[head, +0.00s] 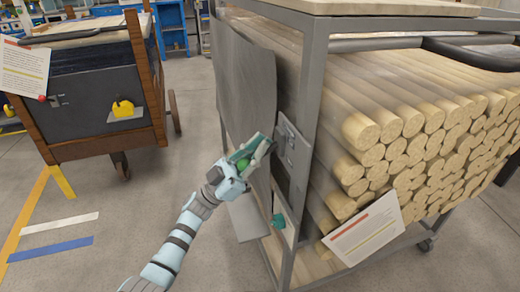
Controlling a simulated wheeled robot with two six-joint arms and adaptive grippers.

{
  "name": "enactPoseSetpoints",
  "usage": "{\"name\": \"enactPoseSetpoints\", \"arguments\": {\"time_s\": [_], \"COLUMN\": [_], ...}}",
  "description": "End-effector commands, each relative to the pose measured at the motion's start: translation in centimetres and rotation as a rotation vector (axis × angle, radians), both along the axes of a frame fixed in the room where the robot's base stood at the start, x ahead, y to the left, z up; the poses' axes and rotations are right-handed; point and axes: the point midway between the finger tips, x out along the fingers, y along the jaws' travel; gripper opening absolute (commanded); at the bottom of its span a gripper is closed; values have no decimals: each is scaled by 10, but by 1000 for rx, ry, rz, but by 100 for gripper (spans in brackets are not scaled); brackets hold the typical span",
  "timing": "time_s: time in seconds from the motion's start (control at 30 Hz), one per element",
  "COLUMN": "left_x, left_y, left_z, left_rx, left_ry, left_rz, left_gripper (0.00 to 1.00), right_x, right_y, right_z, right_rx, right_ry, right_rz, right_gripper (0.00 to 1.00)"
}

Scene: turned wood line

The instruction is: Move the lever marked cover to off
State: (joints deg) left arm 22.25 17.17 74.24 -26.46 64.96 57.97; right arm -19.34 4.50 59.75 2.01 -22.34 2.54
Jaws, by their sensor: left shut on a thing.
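A grey plate (294,150) is fixed to the near upright of the wood cart. My left gripper (258,150) is at the left side of this plate, its fingers shut around a small bright green part, which looks like a lever's handle. The fingers hide most of the handle and its joint to the plate. I cannot read any marking for cover or off, nor tell the lever's position. Below, a second small teal-green handle (279,221) sits on a pale plate, apart from the gripper. My right gripper is not in view.
The metal cart (316,90) holds a stack of round wood rods (400,120), with a grey sheet (245,85) along its left side. A paper card (365,228) hangs at its front. A wooden cart (90,100) with a yellow handle stands left. Floor between is clear.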

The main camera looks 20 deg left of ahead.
Motion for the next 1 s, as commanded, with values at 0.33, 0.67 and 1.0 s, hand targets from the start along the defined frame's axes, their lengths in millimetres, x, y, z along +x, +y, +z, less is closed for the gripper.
{"name": "enactPoseSetpoints", "arguments": {"time_s": [0.33,0.67,1.0], "left_x": [-1,-1,-1], "left_y": [-2,-2,-1], "left_z": [-10,-9,-7], "left_rx": [10,8,6], "left_ry": [12,11,7], "left_rz": [-6,-7,-5], "left_gripper": [0,29,33], "right_x": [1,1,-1], "right_y": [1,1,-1], "right_z": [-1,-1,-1], "right_rx": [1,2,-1], "right_ry": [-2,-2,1], "right_rz": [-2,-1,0], "right_gripper": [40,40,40]}}
